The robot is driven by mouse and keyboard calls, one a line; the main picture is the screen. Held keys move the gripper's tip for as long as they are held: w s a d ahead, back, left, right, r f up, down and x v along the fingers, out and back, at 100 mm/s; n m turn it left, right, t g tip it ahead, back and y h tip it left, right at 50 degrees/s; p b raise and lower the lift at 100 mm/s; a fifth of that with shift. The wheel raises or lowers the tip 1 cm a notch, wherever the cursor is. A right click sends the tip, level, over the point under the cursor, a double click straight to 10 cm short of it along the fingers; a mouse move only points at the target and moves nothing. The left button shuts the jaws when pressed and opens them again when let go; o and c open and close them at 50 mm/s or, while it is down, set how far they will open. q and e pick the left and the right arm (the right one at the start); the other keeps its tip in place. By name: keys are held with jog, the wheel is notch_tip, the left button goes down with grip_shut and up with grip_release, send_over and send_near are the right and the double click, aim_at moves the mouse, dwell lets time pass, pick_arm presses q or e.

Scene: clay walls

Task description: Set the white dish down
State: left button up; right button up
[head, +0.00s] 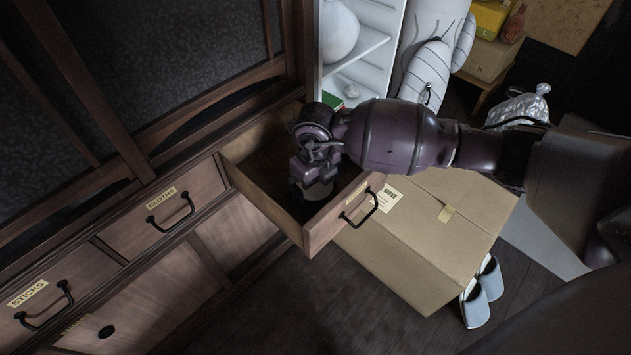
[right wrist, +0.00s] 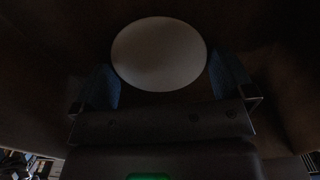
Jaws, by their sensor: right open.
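The white dish (right wrist: 158,53) shows in the right wrist view as a dim pale oval between and just beyond my two blue-dark fingers. My right gripper (right wrist: 164,82) is open, with a finger on each side of the dish; I cannot tell whether either finger touches it. In the head view my right gripper (head: 313,186) points down into the pulled-out wooden drawer (head: 322,227). The dish is hidden there by my wrist and the drawer. My left gripper is not in view.
The drawer belongs to a dark wooden cabinet (head: 215,255) with closed drawers labelled CLOTHS (head: 162,198) and STICKS (head: 28,293). A cardboard box (head: 440,235) stands right beside the open drawer, under my arm. Slippers (head: 482,292) lie on the floor. White shelves (head: 355,55) stand behind.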

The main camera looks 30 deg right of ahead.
aim_at(316, 187)
pick_arm(q)
jog(key=p, duration=0.1)
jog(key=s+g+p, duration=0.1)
jog(key=p, duration=0.1)
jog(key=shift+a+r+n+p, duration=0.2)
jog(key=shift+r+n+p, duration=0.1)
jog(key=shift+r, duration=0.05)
pick_arm(e)
notch_tip(316, 187, up, 12)
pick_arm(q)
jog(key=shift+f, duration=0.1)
pick_arm(e)
jog(key=shift+f, duration=0.15)
